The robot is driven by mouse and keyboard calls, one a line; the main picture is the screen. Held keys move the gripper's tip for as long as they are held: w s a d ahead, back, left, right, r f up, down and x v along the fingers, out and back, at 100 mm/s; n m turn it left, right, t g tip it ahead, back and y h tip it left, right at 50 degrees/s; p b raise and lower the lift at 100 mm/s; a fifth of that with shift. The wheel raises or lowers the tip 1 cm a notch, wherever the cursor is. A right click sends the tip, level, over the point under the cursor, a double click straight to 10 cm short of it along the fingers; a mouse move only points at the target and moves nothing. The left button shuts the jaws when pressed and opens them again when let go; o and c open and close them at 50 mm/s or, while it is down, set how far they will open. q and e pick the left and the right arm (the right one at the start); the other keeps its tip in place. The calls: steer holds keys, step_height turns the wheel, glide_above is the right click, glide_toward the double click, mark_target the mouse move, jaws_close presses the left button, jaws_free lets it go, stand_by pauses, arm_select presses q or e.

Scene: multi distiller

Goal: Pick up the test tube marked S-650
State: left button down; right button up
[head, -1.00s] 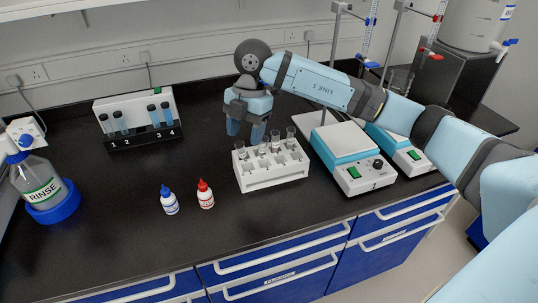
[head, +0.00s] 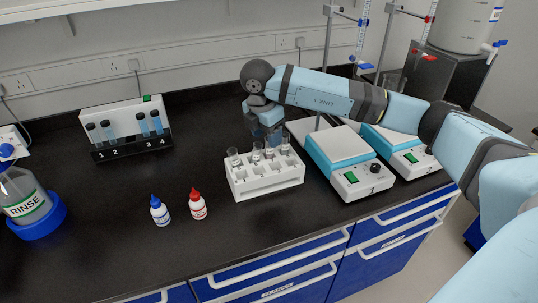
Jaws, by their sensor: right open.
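A white test tube rack (head: 268,187) stands on the black bench and holds several clear glass tubes in its back row. They include a leftmost tube (head: 234,158) and a rightmost tube (head: 285,146). No marking is readable on any tube, so I cannot tell which is S-650. My right gripper (head: 266,134) is open, pointing down just behind and above the right part of the back row. Its fingertips are partly hidden near the tube tops, and I cannot tell whether they touch one. My left gripper is not in view.
Two stirrer plates (head: 347,166) (head: 408,158) stand right of the rack. Blue-capped (head: 160,212) and red-capped (head: 198,206) bottles stand left of the rack. A RINSE bottle (head: 28,205) is far left.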

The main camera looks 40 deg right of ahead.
mark_target(269, 155)
steer(key=f, duration=0.2)
steer(key=d+f, duration=0.1)
steer(key=f, duration=0.1)
steer(key=shift+d+f, duration=0.1)
steer(key=c, duration=1)
